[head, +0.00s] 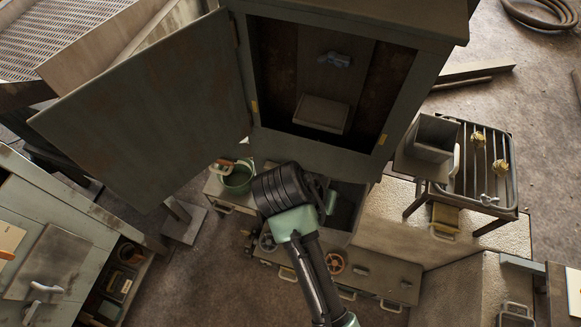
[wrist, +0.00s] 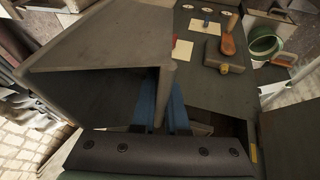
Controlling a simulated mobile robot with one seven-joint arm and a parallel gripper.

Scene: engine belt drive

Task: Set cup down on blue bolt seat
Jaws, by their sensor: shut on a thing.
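My gripper (wrist: 163,102) is shut on the near wall of a grey square open-topped box (wrist: 92,52), which looks like the cup; its blue fingers sit on either side of that wall. The box is tilted in the wrist view, with its dark hollow facing the camera. In the head view the box (head: 346,207) shows beside my gripper, partly hidden by my wrist. I cannot tell whether this is the blue bolt seat.
A green pail (head: 238,180) stands left of my gripper. An open cabinet (head: 346,146) with a swung-out door (head: 150,105) is behind. A rack (head: 487,165) stands at right.

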